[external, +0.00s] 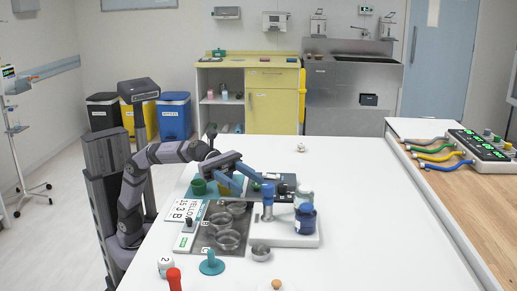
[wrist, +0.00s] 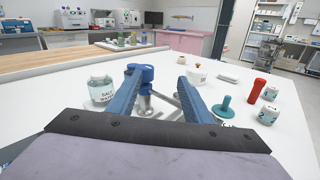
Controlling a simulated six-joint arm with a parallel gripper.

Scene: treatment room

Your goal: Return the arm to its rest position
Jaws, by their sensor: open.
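My gripper (external: 257,181) is at the end of my arm, stretched to the right over the back part of the white table (external: 380,225). In the wrist view its two blue fingers (wrist: 158,70) stand well apart, with nothing held between them. A blue-topped metal piece (wrist: 147,76) shows beyond the fingers in the gap; in the external view it (external: 267,203) stands upright just in front of and right of the fingertips. Whether a finger touches it, I cannot tell. My arm is bent at the elbow above the table's left side.
A dark blue jar (external: 305,221) stands on a white base (external: 285,237); a labelled jar (wrist: 101,92) is close left of the fingers. The table's right side is clear.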

